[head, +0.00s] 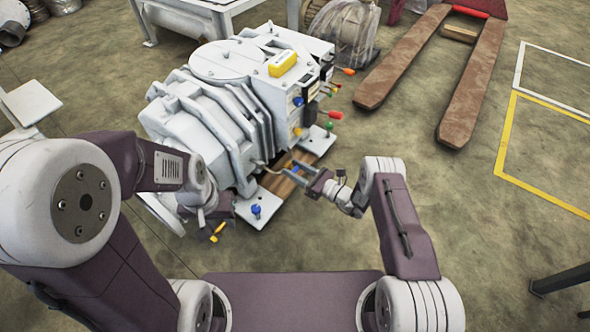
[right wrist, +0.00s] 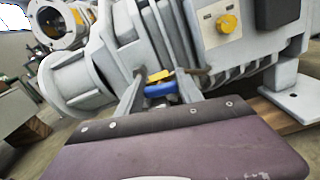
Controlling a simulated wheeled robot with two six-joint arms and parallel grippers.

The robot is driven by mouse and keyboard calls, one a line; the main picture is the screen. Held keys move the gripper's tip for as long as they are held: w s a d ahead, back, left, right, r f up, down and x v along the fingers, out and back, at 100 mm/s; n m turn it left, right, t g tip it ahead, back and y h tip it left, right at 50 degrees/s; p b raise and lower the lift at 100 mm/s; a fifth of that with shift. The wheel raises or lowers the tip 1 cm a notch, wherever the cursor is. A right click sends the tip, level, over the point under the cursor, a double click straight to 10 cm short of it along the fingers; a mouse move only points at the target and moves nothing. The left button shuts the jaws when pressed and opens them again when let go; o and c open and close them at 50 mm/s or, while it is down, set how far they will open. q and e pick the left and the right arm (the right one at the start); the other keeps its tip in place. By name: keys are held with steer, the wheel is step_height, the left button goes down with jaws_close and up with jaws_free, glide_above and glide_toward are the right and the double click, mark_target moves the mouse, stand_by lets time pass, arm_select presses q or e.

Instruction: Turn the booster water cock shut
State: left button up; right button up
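A blue cock handle (right wrist: 160,89) with a yellow part (right wrist: 160,75) just above it sits low on the grey vacuum machine. In the right wrist view it lies between the two spread fingers of my right gripper (right wrist: 161,82). In the head view my right gripper (head: 287,174) reaches in from the right at the machine's lower front, and the blue handle shows small (head: 294,165). I cannot tell whether either finger touches the handle. My left gripper (head: 212,222) hangs at the machine's lower left, partly hidden by its own arm; its fingers are unclear. No label marks the booster water cock.
The grey machine (head: 215,110) carries several coloured knobs and levers along its right side, and a yellow box (head: 282,63) on top. A yellow round knob (right wrist: 227,24) is on its face. A pallet jack (head: 472,70) stands back right.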

steer(key=shift+m, duration=0.3)
steer(key=m, duration=0.3)
steer(key=shift+m, duration=0.4)
steer(key=m, duration=0.3)
steer(key=shift+w+d+f+m, duration=0.1)
steer(key=shift+f+m, duration=0.05)
steer(key=shift+m, duration=0.15)
steer(key=m, duration=0.4)
steer(key=shift+f+b, duration=0.1)
steer(key=shift+b, duration=0.25)
steer(key=shift+f+m, duration=0.1)
steer(key=shift+m, duration=1.9)
steer(key=o, duration=1.4)
steer(key=shift+c, duration=0.2)
